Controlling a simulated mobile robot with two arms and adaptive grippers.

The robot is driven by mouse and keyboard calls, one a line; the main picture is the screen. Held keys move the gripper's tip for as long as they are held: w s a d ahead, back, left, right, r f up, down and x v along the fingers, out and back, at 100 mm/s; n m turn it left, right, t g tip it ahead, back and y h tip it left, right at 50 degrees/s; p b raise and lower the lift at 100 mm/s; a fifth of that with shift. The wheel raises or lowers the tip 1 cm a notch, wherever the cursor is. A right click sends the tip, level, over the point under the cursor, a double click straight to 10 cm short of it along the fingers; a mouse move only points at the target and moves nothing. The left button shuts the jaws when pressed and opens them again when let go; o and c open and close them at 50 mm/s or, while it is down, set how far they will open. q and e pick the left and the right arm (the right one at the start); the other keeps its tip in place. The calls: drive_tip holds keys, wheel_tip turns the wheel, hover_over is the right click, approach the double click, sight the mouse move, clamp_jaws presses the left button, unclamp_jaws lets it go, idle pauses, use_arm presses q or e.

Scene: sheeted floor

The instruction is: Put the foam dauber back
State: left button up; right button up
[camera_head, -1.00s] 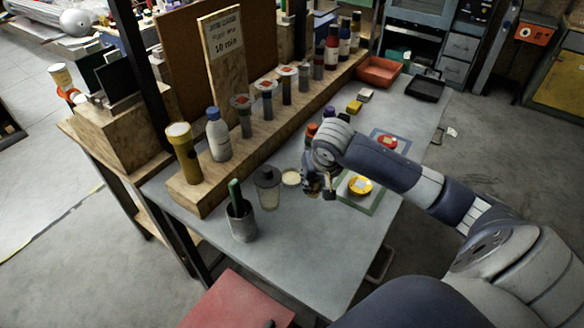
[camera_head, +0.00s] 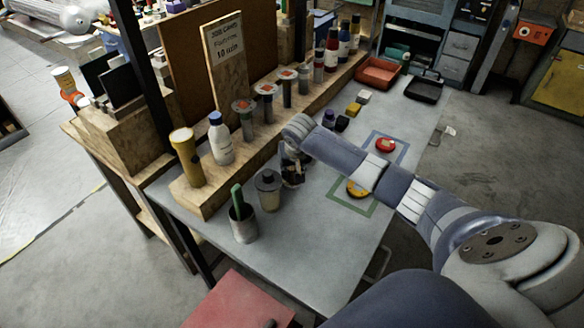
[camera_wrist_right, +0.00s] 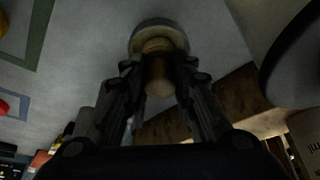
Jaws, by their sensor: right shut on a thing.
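My right gripper (camera_head: 292,172) is over the bench, beside the wooden rack and just behind the dark-lidded jar (camera_head: 269,191). In the right wrist view its fingers (camera_wrist_right: 160,92) are shut on the foam dauber (camera_wrist_right: 158,42), around its short wooden handle. The dauber's wide, pale round head points away from the palm. In the head view the dauber is hidden by the gripper and wrist. The wooden rack (camera_head: 212,198) holds several upright grey tubes with round, red-marked tops (camera_head: 243,106). My left gripper is not in view.
A grey cup (camera_head: 243,225) with a green-handled tool stands near the bench's front. A white bottle (camera_head: 221,140) and a yellow tube (camera_head: 187,157) stand at the rack's near end. A yellow round item (camera_head: 357,189) lies in a green square under my forearm. The front right bench is clear.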

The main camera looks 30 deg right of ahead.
drive_tip(key=shift+w+f, duration=0.1)
drive_tip(key=shift+f, duration=0.25)
drive_tip(key=shift+f, duration=0.1)
drive_tip(key=o, duration=0.9)
drive_tip(key=shift+o, duration=0.2)
drive_tip(key=b+v, duration=0.1)
drive_tip(key=v, duration=1.1)
